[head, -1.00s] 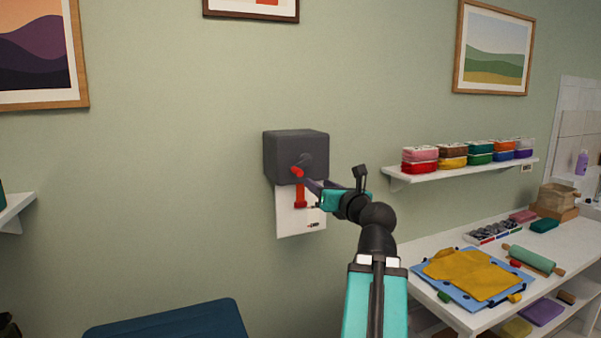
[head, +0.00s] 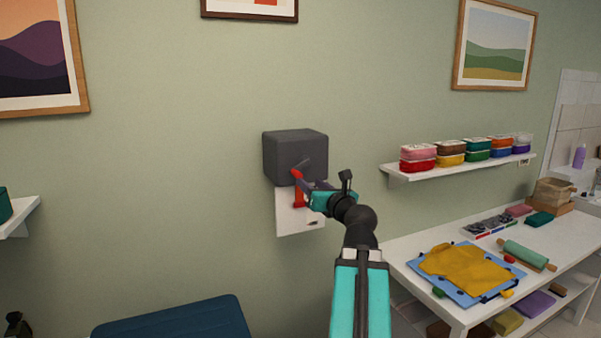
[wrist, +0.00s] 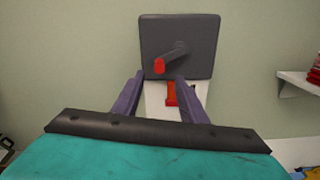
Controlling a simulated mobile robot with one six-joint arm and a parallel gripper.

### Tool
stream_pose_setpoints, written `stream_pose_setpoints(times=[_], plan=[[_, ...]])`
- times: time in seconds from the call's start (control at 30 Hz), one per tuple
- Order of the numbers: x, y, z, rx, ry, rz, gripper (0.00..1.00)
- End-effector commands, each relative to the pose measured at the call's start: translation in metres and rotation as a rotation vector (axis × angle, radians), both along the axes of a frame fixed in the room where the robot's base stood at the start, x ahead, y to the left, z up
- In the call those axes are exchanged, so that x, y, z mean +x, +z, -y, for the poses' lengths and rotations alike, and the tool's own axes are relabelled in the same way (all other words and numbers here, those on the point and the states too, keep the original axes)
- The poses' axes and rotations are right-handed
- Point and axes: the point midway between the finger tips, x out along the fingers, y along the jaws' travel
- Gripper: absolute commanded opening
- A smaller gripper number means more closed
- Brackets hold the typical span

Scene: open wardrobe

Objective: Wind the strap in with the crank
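A dark grey winch box (head: 295,155) is fixed to the wall, and it also shows in the wrist view (wrist: 200,50). Its crank (wrist: 174,54) has a dark arm ending in a red knob (wrist: 159,66), pointing to the lower left. A red strap (head: 299,197) hangs below the box in front of a white plate (head: 288,224). My gripper (wrist: 160,80) is open, with its two purple fingers spread just below and to either side of the knob in the wrist view. I cannot tell whether the fingertips reach the knob. My wrist hides part of the strap in the head view.
A wall shelf (head: 400,179) with several coloured tubs is at the right. Below it stands a white table (head: 400,254) with a yellow cloth (head: 465,268) and a rolling pin. A dark blue surface (head: 180,322) is at the bottom left. The wall around the box is clear.

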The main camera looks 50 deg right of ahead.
Motion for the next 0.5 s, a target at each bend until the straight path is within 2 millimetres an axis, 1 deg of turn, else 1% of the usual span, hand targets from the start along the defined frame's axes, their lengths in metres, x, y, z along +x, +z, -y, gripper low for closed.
stream_pose_setpoints(times=[0.03,0.1,0.5], plan=[[0.008,0.001,0.004,0.001,0.002,0.000,0.39],[0.016,0.001,0.006,0.001,0.003,-0.001,0.39],[0.057,0.001,0.023,0.001,0.002,0.000,0.39]])
